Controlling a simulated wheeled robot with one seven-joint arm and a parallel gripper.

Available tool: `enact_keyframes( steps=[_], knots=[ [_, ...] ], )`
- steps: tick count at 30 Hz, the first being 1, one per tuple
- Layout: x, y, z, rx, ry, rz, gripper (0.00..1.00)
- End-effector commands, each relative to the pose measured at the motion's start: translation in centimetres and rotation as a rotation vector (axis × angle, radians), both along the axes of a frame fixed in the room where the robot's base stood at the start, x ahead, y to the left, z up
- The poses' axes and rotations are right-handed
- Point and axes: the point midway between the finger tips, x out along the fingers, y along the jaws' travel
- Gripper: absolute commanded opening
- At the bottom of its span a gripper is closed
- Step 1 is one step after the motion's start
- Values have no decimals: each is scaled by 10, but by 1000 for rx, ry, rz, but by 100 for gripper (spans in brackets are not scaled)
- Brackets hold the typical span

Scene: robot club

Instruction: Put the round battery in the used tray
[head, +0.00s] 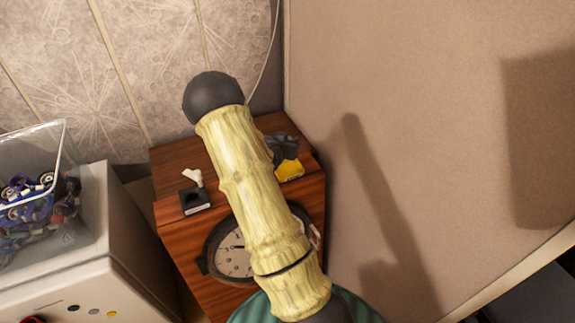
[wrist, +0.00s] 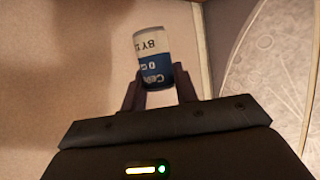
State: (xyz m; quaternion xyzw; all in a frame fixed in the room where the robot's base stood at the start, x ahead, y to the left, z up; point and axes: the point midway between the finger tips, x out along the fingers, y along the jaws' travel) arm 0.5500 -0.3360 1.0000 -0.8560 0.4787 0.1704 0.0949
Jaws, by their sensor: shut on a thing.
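In the wrist view my gripper (wrist: 157,84) is shut on the round battery (wrist: 153,60), a short cylinder with a white and blue label and dark lettering. The battery stands out beyond the fingertips, slightly tilted, against a plain beige surface. In the head view my arm crosses the middle, and I cannot make out the gripper or the battery there. No tray is clearly marked as used; a small black square holder (head: 194,200) sits on the wooden cabinet's left front, but I cannot tell what it is.
The wooden cabinet (head: 175,160) has a clock face (head: 232,262) on its front, partly behind my arm. A white piece (head: 192,178) and a yellow item (head: 290,170) lie on top. A clear bin (head: 30,150) of small parts stands left on a white unit (head: 100,265).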

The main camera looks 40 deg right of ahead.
Motion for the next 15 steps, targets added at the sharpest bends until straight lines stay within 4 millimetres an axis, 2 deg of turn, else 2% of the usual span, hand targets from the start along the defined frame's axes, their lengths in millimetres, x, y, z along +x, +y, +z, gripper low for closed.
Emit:
enact_keyframes(
  steps=[7, 10, 15],
  knots=[
    [-1, 0, -39, 1, 3, 0, 4],
    [-1, 0, -46, 0, 2, -1, 4],
    [0, 0, -47, -1, -1, -1, 4]
  ],
)
